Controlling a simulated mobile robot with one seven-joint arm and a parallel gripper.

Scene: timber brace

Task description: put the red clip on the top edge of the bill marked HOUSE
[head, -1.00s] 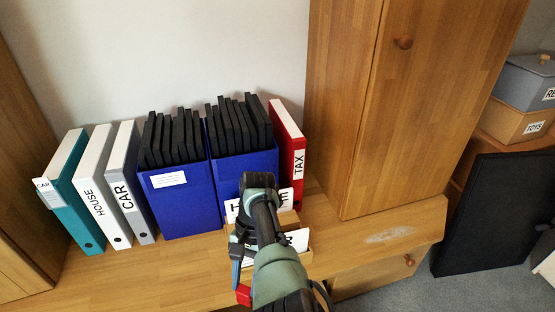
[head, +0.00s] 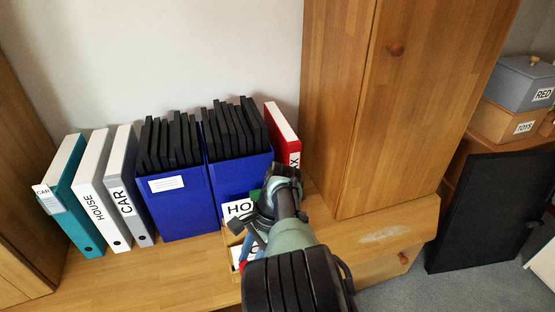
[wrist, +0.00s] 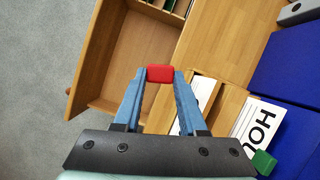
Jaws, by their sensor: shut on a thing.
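The red clip (wrist: 160,74) is held between the blue fingertips of my gripper (wrist: 158,82) in the wrist view. A little of the clip (head: 243,265) shows below my arm in the head view. The white bill marked HOUSE (wrist: 256,122) stands in a wooden holder (wrist: 225,106), to the right of the gripper; only its first letters show. A green clip (wrist: 264,162) is by this bill. The red clip is apart from the bill.
Another white bill (wrist: 204,90) stands in the holder's nearer slot. Blue file boxes (head: 180,205) stand behind it, with binders on both sides. A tall cabinet (head: 375,120) stands at the right. An open drawer (wrist: 135,55) lies left of the fingers in the wrist view.

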